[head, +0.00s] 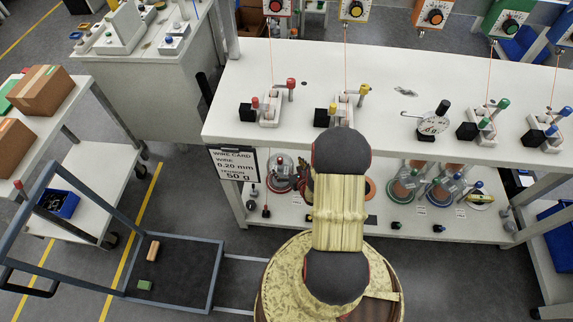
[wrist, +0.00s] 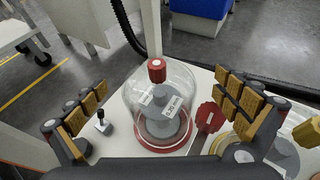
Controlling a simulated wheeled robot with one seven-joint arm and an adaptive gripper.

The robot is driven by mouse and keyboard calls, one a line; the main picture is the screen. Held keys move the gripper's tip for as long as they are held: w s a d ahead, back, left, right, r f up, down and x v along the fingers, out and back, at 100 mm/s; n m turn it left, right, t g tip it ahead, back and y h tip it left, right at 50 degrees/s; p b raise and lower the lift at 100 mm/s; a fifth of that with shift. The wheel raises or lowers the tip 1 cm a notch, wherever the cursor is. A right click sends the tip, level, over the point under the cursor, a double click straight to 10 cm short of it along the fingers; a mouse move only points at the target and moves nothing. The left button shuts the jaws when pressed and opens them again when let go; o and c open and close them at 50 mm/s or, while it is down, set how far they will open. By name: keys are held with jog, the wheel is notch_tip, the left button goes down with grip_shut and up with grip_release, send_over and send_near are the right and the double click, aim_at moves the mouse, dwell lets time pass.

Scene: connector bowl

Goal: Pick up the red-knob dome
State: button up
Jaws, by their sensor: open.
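The red-knob dome (wrist: 160,105) is a clear glass dome with a red knob (wrist: 157,70) on top, standing upright on a red base ring. A grey spool with a paper label shows inside it. It also shows in the head view (head: 281,167), on the lower shelf under the white bench, partly covered by the bench edge. My gripper (wrist: 160,82) is open and empty in the wrist view, with one finger on each side of the dome. The fingers look apart from the glass. In the head view my arm hides most of the gripper.
A small black-knobbed piece (wrist: 102,122) stands left of the dome. A red ribbed piece (wrist: 209,117) lies close on its right. The upper bench top (head: 400,70) overhangs the lower shelf. Other domes (head: 404,185) stand farther right. A wheeled cart (head: 180,270) is at left.

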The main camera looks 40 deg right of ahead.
aim_at(281, 162)
jog(key=shift+w+a+f+n, duration=0.1)
jog(key=shift+a+f+n, duration=0.1)
jog(key=shift+f+n, duration=0.1)
jog(key=shift+w+f, duration=0.1)
jog(key=shift+w, duration=0.1)
jog(key=b+x, duration=0.3)
jog(key=x, duration=0.3)
jog(key=shift+w+f, duration=0.1)
jog(key=shift+w, duration=0.15)
jog(key=shift+w+d+f, duration=0.1)
jog(key=shift+w+d, duration=0.1)
jog(key=shift+w, duration=0.2)
jog(key=c, duration=0.3)
